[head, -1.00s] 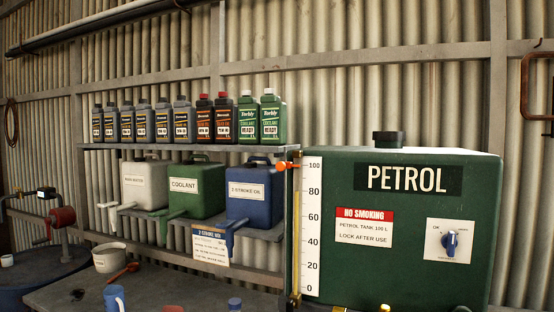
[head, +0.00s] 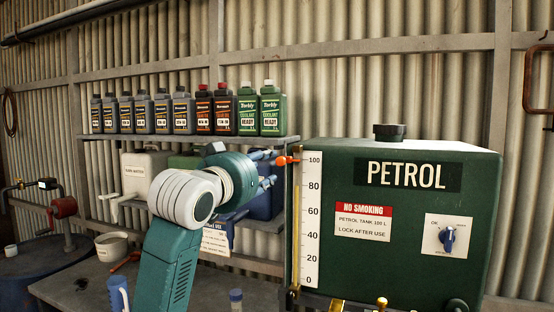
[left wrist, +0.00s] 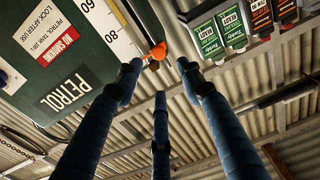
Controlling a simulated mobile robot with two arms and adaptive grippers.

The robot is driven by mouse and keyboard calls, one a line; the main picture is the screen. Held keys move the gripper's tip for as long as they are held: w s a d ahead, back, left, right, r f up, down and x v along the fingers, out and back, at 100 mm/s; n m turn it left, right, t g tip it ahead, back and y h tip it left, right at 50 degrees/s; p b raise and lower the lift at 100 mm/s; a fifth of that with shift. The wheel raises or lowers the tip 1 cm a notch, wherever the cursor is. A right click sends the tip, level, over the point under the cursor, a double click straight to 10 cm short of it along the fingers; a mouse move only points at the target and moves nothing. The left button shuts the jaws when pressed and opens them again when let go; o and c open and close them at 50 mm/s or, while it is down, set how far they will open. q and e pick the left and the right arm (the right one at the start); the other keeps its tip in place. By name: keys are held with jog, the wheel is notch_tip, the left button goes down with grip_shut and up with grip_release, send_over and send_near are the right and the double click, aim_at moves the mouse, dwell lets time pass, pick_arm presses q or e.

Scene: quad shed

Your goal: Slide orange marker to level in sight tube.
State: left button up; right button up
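The orange marker (head: 287,160) sits near the 100 mark, at the top of the white scale (head: 312,220) on the green petrol tank's left edge. In the left wrist view the marker (left wrist: 157,52) shows beyond the gap between the open fingertips (left wrist: 157,78), apparently not gripped. My right gripper is not in view.
The petrol tank (head: 410,270) fills the right side. A shelf (head: 100,137) of several bottles is above my left arm. Behind the arm are a white container (head: 146,165) and a blue container (head: 262,205).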

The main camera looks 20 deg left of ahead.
aim_at(280, 161)
pick_arm(q)
jog(key=w+p, duration=0.2)
jog(key=w, duration=0.1)
jog(key=w+p, duration=0.1)
jog(key=w, duration=0.3)
jog(key=shift+w+d+r+p, duration=0.15)
jog(key=shift+w+d+p, duration=0.05)
jog(key=shift+w+p, duration=0.15)
jog(key=shift+w+f, duration=0.2)
jog(key=shift+w, duration=0.45)
grip_shut()
